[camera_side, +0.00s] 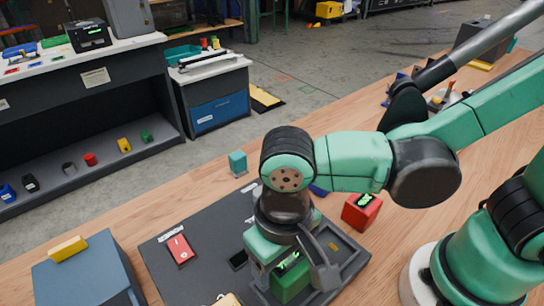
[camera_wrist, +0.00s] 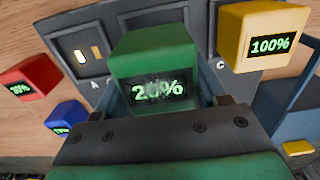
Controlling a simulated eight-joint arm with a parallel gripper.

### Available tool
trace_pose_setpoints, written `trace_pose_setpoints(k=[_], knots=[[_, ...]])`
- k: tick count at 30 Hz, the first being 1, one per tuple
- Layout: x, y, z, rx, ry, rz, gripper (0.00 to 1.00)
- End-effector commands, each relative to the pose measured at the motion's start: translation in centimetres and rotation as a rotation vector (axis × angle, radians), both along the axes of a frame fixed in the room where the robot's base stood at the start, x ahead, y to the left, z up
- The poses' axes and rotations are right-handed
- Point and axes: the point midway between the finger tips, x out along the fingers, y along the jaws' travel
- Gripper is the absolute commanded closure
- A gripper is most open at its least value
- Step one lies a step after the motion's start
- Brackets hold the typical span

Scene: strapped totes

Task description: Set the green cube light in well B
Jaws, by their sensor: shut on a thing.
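My gripper (camera_side: 291,272) is shut on the green cube light (camera_side: 290,284) over the dark tray. In the wrist view the green cube light (camera_wrist: 153,65) shows a lit display that seems to read 20% between the jaws of my gripper (camera_wrist: 155,98). The dark tray (camera_wrist: 130,22) has a well beside the letter A, with a small lit strip in it. The letter C shows to the right of the cube. The cube and gripper hide the area between A and C, so well B and any contact with it cannot be made out.
A red cube (camera_side: 362,211) and a mostly hidden blue cube (camera_side: 318,190) sit right of the tray; the blue one shows better in the wrist view (camera_wrist: 67,119). A yellow cube (camera_wrist: 263,39) reading 100% stands near C. A grey-blue box (camera_side: 85,275) bears a yellow block.

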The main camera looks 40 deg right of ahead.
Motion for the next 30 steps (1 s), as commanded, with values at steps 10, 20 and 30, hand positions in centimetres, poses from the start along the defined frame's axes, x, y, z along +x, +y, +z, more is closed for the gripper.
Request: trace_pose_setpoints(k=[10, 20, 30], knots=[[-0.1, 0.0, -0.4, 0.0, 0.0, 0.0, 1.0], [0.0, 0.0, -0.6, 0.0, 0.0, 0.0, 1.0], [0.0, 0.0, -1.2, 0.0, 0.0, 0.0, 1.0]])
